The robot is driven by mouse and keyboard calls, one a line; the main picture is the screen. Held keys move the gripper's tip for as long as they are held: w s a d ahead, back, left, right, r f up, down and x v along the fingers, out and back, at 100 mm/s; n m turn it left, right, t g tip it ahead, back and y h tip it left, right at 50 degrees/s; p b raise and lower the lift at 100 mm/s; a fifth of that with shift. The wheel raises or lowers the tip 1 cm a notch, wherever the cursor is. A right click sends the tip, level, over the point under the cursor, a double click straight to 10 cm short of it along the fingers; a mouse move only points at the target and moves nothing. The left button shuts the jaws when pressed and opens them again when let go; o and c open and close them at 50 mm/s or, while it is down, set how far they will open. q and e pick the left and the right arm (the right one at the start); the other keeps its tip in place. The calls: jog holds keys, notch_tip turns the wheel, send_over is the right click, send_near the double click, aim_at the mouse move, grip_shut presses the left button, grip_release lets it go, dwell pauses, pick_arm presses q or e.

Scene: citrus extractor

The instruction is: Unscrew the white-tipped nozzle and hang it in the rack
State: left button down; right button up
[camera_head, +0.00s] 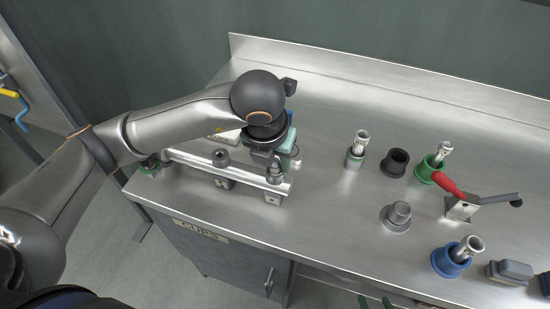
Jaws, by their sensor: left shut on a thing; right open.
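My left gripper (272,155) is over the right end of a metal rail rack (185,163) at the left of the bench. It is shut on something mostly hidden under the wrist. A silver fitting (275,174) shows just below the gripper at the rack's right end; I cannot tell whether it is the held thing. No white tip is clearly visible, so I cannot pick out the white-tipped nozzle. A dark round-topped piece (221,157) sits at the rack's middle, and a green-collared piece (149,166) is at its left end. My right gripper is not in view.
The bench between rack and collars is clear.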

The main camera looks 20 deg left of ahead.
pick_arm(q)
jog(key=n+y, duration=0.1)
jog(key=n, duration=0.3)
jog(key=c, duration=0.7)
grip_release()
jog(key=shift+c, duration=0.2)
jog(key=m+h, duration=0.1)
jog(key=m, duration=0.3)
jog(key=shift+m, duration=0.4)
jog(key=m+h, duration=0.1)
jog(key=m, duration=0.2)
jog(key=m+h, duration=0.1)
jog(key=m, duration=0.3)
jog(key=shift+g, duration=0.4)
